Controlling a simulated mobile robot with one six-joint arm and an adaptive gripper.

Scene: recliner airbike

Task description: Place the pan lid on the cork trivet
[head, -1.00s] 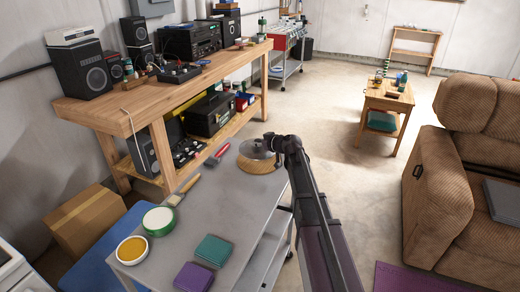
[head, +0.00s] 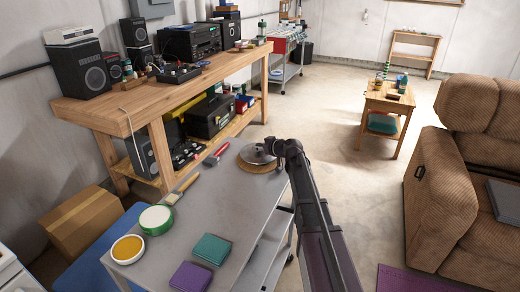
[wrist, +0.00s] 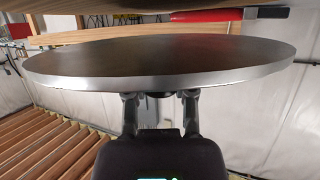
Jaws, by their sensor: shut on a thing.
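The pan lid (head: 256,152) is a grey disc at the far end of the grey metal table, in the head view. The round cork trivet (head: 260,168) is directly beneath it, its tan rim showing around the lid's near side. My gripper (head: 271,146) comes in from the right and is shut on the lid. In the wrist view the lid (wrist: 160,60) spans the picture as a wide, nearly edge-on disc, with my fingers (wrist: 160,97) closed at its knob, which is mostly hidden. I cannot tell whether the lid touches the trivet.
A red-handled tool (head: 217,154) and a brush (head: 182,188) lie left of the trivet. A green-rimmed tub (head: 156,219), an orange-topped tub (head: 129,249), teal pads (head: 212,248) and purple pads (head: 191,277) are nearer. The table's middle is clear. A wooden workbench (head: 130,120) stands behind.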

